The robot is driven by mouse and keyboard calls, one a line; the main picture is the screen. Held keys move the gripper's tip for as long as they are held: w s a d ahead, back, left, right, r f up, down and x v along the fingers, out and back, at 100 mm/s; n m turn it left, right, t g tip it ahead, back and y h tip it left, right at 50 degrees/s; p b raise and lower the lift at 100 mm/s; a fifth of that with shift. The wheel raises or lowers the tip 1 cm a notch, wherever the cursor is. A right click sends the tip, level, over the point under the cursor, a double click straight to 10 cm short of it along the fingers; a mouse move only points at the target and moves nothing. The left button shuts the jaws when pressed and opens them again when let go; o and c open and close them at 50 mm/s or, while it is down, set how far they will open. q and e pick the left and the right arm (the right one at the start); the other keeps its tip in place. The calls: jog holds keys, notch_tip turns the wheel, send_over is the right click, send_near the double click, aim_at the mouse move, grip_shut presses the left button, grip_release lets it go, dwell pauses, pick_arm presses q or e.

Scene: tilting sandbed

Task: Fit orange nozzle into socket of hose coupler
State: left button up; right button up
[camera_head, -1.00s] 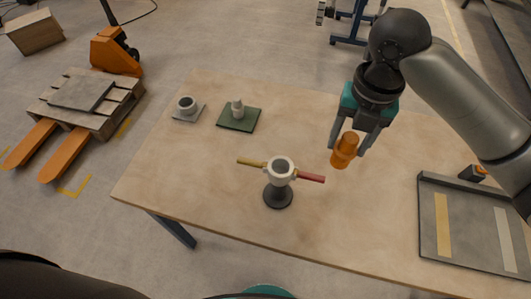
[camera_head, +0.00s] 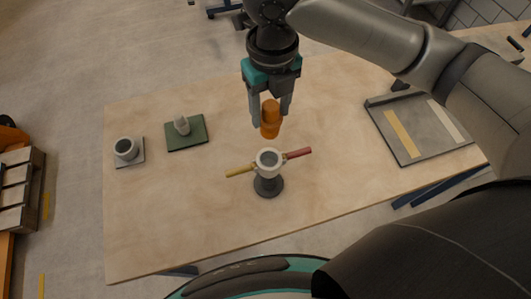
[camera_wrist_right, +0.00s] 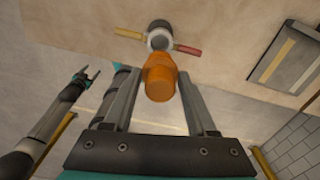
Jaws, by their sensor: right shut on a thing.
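The orange nozzle (camera_head: 270,118) is held upright between the fingers of my right gripper (camera_head: 271,110), above the table and just behind the hose coupler. The coupler (camera_head: 268,160) is a white ring with an open dark socket, a yellow handle on the left and a red one on the right, on a dark round stand. In the right wrist view the nozzle (camera_wrist_right: 160,78) hangs between the fingers, its far end overlapping the near edge of the coupler (camera_wrist_right: 160,40); I cannot tell whether they touch. My left gripper (camera_wrist_right: 90,74) shows only in that view, apart and with spread fingers.
A grey cup-like part on a grey plate (camera_head: 138,160) and a small pale fitting on a green mat (camera_head: 200,139) lie to the left. A grey tray (camera_head: 410,155) with yellow and white strips lies to the right. The table around the coupler is clear.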

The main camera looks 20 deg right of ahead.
aim_at(270, 123)
jog(key=shift+f+b, duration=0.45)
jog(key=shift+f, duration=7.55)
jog(key=shift+f, duration=0.1)
jog(key=o, duration=1.4)
notch_tip(270, 123, up, 12)
jog(key=shift+r, duration=0.15)
